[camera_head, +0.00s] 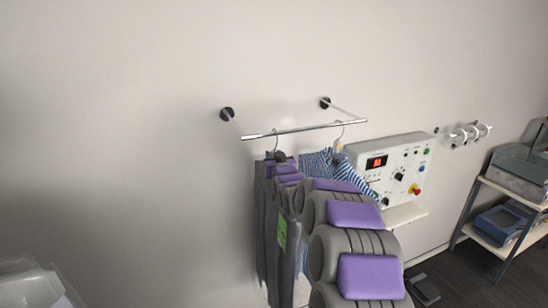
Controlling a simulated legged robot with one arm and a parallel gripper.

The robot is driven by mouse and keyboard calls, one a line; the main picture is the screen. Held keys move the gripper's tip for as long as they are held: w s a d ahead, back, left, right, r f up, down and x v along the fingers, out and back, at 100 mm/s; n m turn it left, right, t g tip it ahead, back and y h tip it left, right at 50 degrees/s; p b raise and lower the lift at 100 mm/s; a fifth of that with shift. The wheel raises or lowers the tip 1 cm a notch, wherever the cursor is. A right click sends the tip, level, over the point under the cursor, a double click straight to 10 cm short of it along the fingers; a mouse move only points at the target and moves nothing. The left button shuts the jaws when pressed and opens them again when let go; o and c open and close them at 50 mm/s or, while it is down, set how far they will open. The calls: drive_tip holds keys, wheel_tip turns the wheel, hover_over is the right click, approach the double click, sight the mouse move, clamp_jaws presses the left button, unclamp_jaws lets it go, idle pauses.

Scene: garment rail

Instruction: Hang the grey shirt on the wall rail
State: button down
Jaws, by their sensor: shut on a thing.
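The wall rail (310,129) is a chrome bar on two arms fixed to the wall by dark round mounts. The grey shirt (262,225) hangs upright below the bar's left end, partly hidden behind my arm. Its hanger hook (275,139) shows at the bar; I cannot tell whether it rests over the bar or only in front of it. My gripper (279,156) is just below the hook, small and partly hidden, shut on the hanger of the grey shirt.
A blue-and-white striped shirt (318,163) hangs on the rail's right part, close to my arm. A control panel (392,165) with a red display is on the wall to the right. Wall hooks (468,134) and a shelf cart (500,216) stand farther right. Wall left of the rail is bare.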

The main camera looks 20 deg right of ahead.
drive_tip(key=c, duration=0.8)
unclamp_jaws()
drive_tip(key=shift+o, duration=0.2)
drive_tip(key=shift+f, duration=0.1)
drive_tip(key=s+a+b, duration=0.2)
drive_tip(key=s+b, duration=0.1)
drive_tip(key=s, duration=1.4)
drive_tip(key=shift+a, duration=0.2)
drive_tip(key=shift+o, duration=0.4)
drive_tip(key=shift+s, duration=0.1)
drive_tip(key=s+b, duration=0.8)
drive_tip(key=s, duration=0.5)
drive_tip(key=shift+d, duration=0.25)
